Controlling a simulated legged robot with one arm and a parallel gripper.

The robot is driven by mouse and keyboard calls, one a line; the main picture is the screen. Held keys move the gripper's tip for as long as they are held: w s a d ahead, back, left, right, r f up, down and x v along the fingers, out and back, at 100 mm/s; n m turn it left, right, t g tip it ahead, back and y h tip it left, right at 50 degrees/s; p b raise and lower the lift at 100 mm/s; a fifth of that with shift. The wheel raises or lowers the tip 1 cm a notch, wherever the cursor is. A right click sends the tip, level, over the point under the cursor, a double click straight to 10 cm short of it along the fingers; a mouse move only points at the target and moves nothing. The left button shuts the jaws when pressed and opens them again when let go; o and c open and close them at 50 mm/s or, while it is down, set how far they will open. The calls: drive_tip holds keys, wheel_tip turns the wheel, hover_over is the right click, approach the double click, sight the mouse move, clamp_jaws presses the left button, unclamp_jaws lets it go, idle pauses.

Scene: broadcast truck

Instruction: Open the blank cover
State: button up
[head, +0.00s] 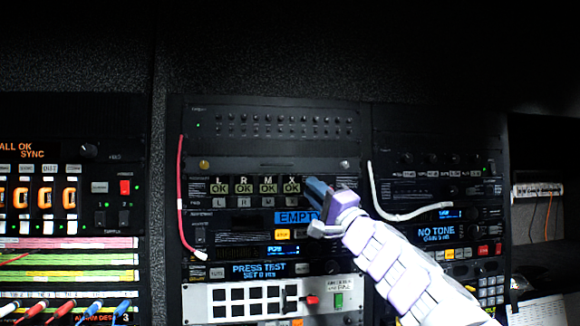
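A plain dark strip panel with a round fastener at each end, which looks like the blank cover (270,163), sits in the middle rack under a panel with rows of small knobs. Its left fastener (204,164) is gold and its right fastener (345,165) is grey. The panel lies flush with the rack. My gripper (312,207) is below its right half, in front of the button row and the blue EMPTY label. Its fingers look spread apart, with nothing seen between them. It hides part of the label and the panels behind it.
A red cable (180,190) hangs at the rack's left edge. A white cable (392,215) loops across the right rack, near my arm. Patch cords (65,310) stick out at lower left. A shelf opening (540,190) is at far right.

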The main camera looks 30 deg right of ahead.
sight(283, 169)
drive_tip(key=shift+a+p+x, duration=0.15)
drive_tip(key=shift+p+x, duration=0.9)
drive_tip(key=shift+x, duration=1.45)
drive_tip(key=shift+a+p+x, duration=0.15)
drive_tip(key=shift+p+x, duration=0.9)
drive_tip(key=shift+x, duration=1.5)
drive_tip(key=shift+w+a+r, duration=0.1)
drive_tip(key=shift+a+r, duration=0.05)
drive_tip(key=shift+a, duration=0.95)
drive_tip(key=shift+d, duration=0.35)
clamp_jaws()
